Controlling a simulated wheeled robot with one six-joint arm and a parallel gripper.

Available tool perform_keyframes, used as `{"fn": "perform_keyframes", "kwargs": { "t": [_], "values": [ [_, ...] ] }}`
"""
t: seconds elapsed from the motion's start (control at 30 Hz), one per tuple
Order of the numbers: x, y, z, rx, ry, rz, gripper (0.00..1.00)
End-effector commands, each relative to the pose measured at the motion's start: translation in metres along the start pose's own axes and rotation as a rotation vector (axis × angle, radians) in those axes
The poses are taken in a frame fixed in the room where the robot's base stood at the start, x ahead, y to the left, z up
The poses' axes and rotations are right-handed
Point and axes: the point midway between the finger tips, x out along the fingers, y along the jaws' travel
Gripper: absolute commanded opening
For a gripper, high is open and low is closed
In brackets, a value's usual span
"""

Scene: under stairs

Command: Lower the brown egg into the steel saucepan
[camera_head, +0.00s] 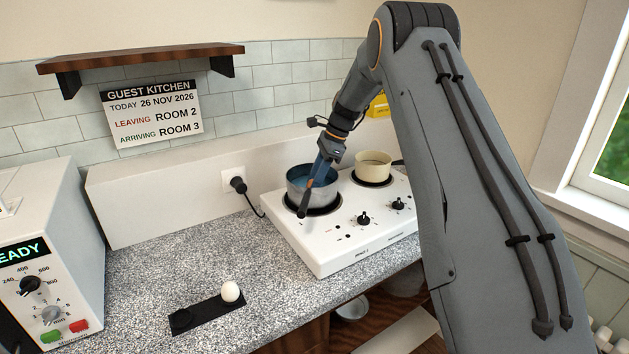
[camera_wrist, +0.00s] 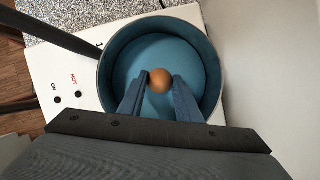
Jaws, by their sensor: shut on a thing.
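The steel saucepan (camera_head: 297,190) stands on the left plate of the white hob, with bluish water inside and its dark handle towards the front. In the wrist view the saucepan (camera_wrist: 217,95) is seen from above. My gripper (camera_head: 317,178) reaches down over the pan. In the wrist view its two blue fingers (camera_wrist: 161,82) are shut on the brown egg (camera_wrist: 160,79), which lies within the outline of the pan's rim. I cannot tell whether the egg touches the water. The egg is hidden in the head view.
The white hob (camera_head: 345,255) also carries a cream pan (camera_head: 373,172) on its right plate. A white egg (camera_head: 230,291) sits on a black holder (camera_head: 207,314) on the speckled worktop. A white appliance (camera_head: 60,240) stands at the left. A wall rises close behind the hob.

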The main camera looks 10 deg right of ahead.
Motion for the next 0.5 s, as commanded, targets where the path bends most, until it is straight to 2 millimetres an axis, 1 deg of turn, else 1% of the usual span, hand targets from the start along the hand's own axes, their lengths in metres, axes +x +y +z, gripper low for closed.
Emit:
{"fn": "perform_keyframes", "kwargs": {
  "t": [0.37,0.4,0.47,0.5],
  "values": [
    [0.0022,0.0000,-0.0009,0.000,0.000,0.000,0.09],
    [0.0022,0.0001,-0.0009,0.000,0.000,0.000,0.36],
    [0.0022,0.0001,-0.0009,0.000,0.000,0.000,0.46],
    [0.0023,0.0001,-0.0009,0.000,0.000,0.000,0.53]
  ]
}}
